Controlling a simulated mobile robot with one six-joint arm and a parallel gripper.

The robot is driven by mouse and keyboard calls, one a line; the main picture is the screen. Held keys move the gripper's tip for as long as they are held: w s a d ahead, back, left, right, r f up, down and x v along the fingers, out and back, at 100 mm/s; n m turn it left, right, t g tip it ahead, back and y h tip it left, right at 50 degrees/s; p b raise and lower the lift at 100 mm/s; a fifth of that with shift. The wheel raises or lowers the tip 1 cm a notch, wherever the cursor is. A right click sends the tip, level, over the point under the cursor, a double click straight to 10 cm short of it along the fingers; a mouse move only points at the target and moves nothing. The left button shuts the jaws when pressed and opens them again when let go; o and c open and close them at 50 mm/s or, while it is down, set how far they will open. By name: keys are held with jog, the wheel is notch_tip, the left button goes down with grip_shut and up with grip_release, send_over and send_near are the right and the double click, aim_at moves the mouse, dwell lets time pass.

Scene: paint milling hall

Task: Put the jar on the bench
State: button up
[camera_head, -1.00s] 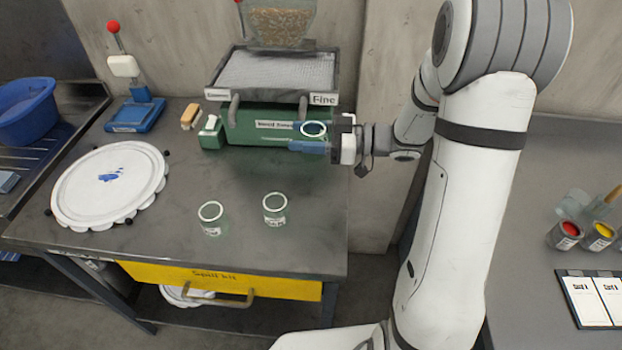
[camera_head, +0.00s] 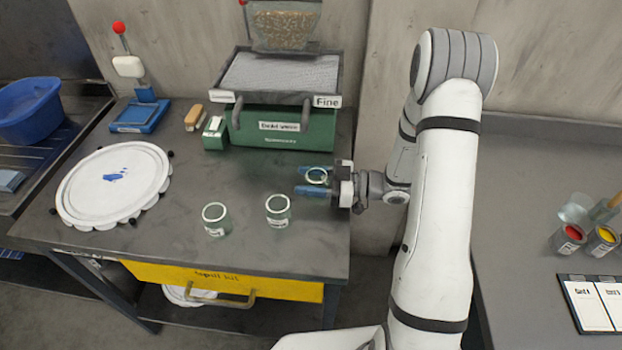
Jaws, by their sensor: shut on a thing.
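My gripper (camera_head: 314,184) reaches in from the right over the right part of the bench (camera_head: 160,235), its blue fingers shut on a small glass jar (camera_head: 317,174) with a pale rim. The jar looks upright; I cannot tell whether its base touches the bench top. Two similar jars, a left one (camera_head: 216,219) and a right one (camera_head: 278,210), stand on the bench near its front edge, each with a white label. The fingers hide part of the held jar.
A green machine (camera_head: 283,128) with a "Fine" tray and a hopper (camera_head: 282,25) stands behind. A round white plate (camera_head: 114,186) lies on the left. A blue lever tool (camera_head: 140,115) stands at the back. Another counter (camera_head: 540,160) with paint cans (camera_head: 568,240) is at the right.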

jog(key=shift+f, duration=0.2)
jog(key=o, duration=1)
jog(key=shift+o, duration=0.2)
jog(key=shift+r, duration=0.1)
